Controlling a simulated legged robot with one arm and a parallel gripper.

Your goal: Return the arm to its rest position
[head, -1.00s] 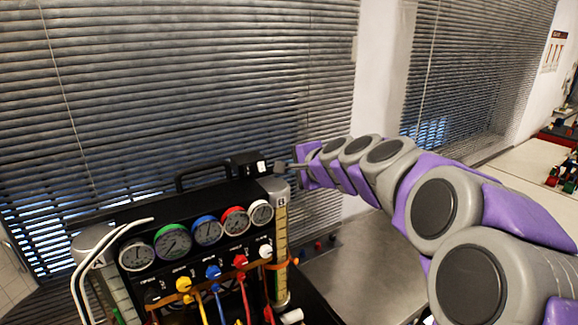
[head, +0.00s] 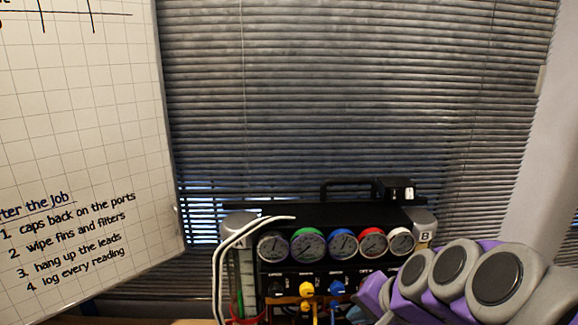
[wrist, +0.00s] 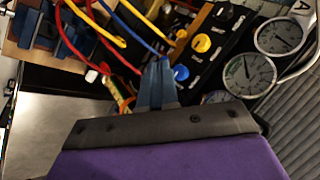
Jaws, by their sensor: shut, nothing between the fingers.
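My arm, in purple and grey links (head: 450,275), comes in from the lower right in the head view. It is bent, with its far end in front of the lower right of the gauge rig (head: 330,215); the fingers cannot be made out there. In the wrist view my gripper (wrist: 158,85) shows as two blue-grey fingers close together, shut and empty. Beyond them are the rig's yellow knob (wrist: 203,43), a blue knob (wrist: 181,73) and white dial gauges (wrist: 249,75). I cannot tell whether the fingers touch anything.
The rig carries a row of gauges (head: 343,244) and a white hose (head: 240,235) on its left. Blinds (head: 360,100) are behind it. A whiteboard with notes (head: 90,140) fills the left. Red, yellow and blue hoses (wrist: 110,30) run near the fingers in the wrist view.

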